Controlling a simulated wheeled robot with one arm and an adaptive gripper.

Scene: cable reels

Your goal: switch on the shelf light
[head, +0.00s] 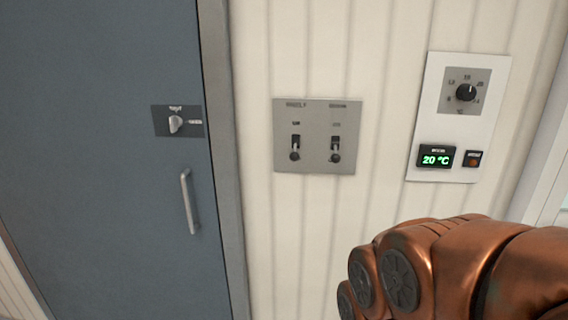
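A grey switch plate (316,136) is fixed to the white panelled wall, in the middle of the head view. It carries two toggle switches side by side. The left toggle (295,149) sits under a label that looks like "SHELF", though the print is blurred. The right toggle (336,150) has a label I cannot read surely. Both levers appear to point down; the small print by them is too blurred to read. My copper-coloured arm shows at the lower right, apart from the plate. My gripper is not in view.
A white control panel (428,90) at right has a black dial (466,92), a green "20 °C" display (435,157) and a small orange-lit switch (473,158).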

